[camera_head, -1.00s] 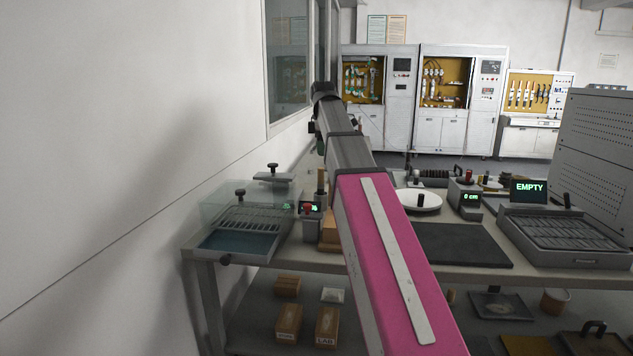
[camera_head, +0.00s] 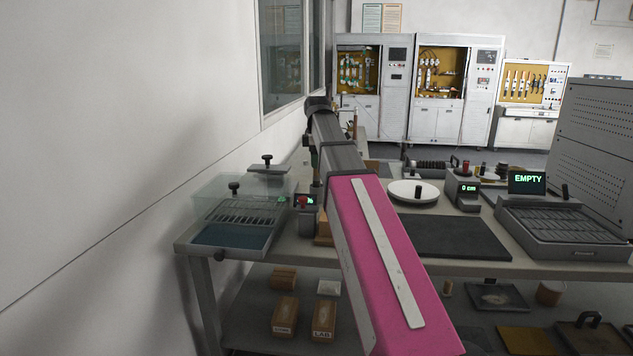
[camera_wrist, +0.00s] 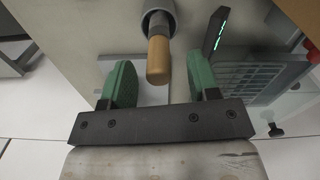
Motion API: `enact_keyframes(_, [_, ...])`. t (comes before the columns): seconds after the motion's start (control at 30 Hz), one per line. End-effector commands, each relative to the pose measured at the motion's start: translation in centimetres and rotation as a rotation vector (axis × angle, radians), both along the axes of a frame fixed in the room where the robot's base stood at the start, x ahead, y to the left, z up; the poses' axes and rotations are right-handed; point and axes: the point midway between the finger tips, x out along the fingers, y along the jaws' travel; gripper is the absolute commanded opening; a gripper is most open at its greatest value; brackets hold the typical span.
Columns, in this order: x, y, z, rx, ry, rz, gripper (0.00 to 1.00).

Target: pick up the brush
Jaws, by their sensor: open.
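The brush (camera_wrist: 158,62) shows in the wrist view as a light wooden handle with a grey collar, its other end inside a round grey holder (camera_wrist: 157,12). Its bristles are hidden. My gripper (camera_wrist: 157,70) is open, with one green finger on each side of the handle in the picture. The handle's free end appears between the fingers, and neither finger visibly touches it. In the head view my gripper (camera_head: 314,158) is partly hidden behind my arm, above the left part of the bench. I cannot make out the brush there.
A clear-covered tray box (camera_head: 235,215) stands at the bench's left end, with a small green-lit display (camera_head: 305,200) beside it. A white dish (camera_head: 413,191), a dark mat (camera_head: 450,238) and a slotted tray (camera_head: 565,232) lie to the right. A wall (camera_head: 120,150) is close on the left.

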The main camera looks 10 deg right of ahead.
Motion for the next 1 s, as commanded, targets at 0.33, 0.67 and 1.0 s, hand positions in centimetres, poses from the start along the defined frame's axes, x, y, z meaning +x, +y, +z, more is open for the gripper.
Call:
enact_keyframes(0.33, [0.2,0.0,-3.0,0.000,0.001,0.000,0.55])
enact_keyframes(0.67, [0.2,0.0,-2.9,0.000,0.001,0.000,0.01])
enact_keyframes(1.0, [0.3,0.1,-2.6,0.000,0.000,0.000,0.01])
